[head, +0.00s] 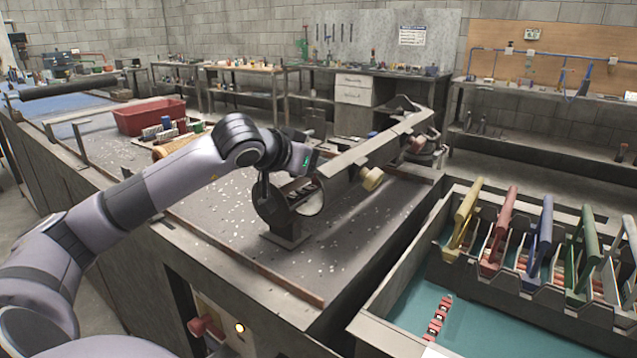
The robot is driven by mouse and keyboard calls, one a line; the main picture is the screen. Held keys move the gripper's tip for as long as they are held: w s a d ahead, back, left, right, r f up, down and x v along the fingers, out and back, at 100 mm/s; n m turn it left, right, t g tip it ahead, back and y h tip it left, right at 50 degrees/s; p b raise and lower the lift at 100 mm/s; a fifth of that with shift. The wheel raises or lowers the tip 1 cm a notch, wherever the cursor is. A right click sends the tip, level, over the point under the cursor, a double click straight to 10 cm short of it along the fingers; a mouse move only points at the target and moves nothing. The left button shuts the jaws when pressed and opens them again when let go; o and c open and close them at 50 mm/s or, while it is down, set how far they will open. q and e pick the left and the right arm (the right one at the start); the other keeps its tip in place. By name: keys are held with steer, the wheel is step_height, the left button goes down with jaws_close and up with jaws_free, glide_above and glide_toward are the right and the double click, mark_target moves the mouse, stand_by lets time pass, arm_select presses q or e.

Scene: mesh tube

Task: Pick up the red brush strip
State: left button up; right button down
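A red strip-like piece with a long handle (502,222) stands tilted in a slotted rack at the right, between a yellow one (464,216) and a blue one (543,236). A short red segmented strip (437,318) lies on the teal tray floor in front of the rack. I cannot tell which of these is the brush strip. My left arm reaches in from the left and ends over the grey bench, by a ring-shaped stand, far left of the red pieces. Its fingers are small and partly hidden there. My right gripper is not in view.
A long metal trough (380,148) runs back right from the ring stand (285,228). A red bin (150,115) sits at the back left. A green-handled piece (588,246) stands in the rack too. The tray's metal wall (405,262) borders its left side.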

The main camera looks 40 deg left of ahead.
arm_select(q)
jaws_close()
stand_by(1.3)
